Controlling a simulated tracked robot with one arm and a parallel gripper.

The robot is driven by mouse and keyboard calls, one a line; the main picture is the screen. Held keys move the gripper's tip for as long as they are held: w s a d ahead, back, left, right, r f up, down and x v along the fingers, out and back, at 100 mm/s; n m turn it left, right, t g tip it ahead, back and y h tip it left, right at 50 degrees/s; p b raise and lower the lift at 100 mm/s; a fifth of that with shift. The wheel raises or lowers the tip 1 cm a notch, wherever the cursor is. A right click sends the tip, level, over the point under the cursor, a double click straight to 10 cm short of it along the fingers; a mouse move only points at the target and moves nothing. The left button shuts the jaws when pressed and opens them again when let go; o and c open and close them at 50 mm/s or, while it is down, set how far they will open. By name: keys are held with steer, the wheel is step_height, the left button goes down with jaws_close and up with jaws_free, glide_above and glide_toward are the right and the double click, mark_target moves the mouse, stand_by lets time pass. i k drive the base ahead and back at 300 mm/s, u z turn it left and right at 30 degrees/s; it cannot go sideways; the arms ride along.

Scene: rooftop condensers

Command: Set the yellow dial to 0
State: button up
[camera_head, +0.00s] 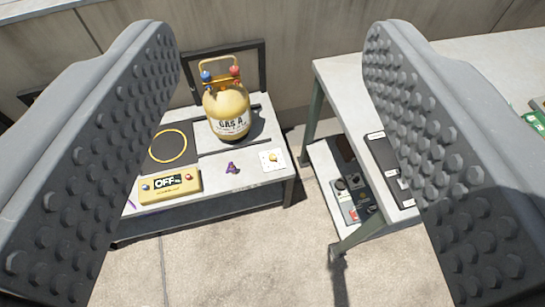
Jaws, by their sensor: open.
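The yellow dial (273,157) is a small yellow knob on a white square plate (265,166) at the front right corner of the low left table. Its setting is too small to read. My gripper (272,150) is open and empty, with its two studded grey fingers wide apart at the left and right of the view. The dial shows between the fingers, well beyond them, and nothing touches it.
A yellow gas tank (228,112) marked "GAS A" stands on the low table (240,182). A yellow box (170,187) reading "OFF", a black pad with a yellow ring (168,146) and a purple letter A (232,168) are nearby. A taller table (335,75) with lower-shelf devices stands right.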

mark_target(271, 157)
steer(key=u, duration=0.2)
steer(key=i, duration=0.95)
steer(key=u, duration=0.25)
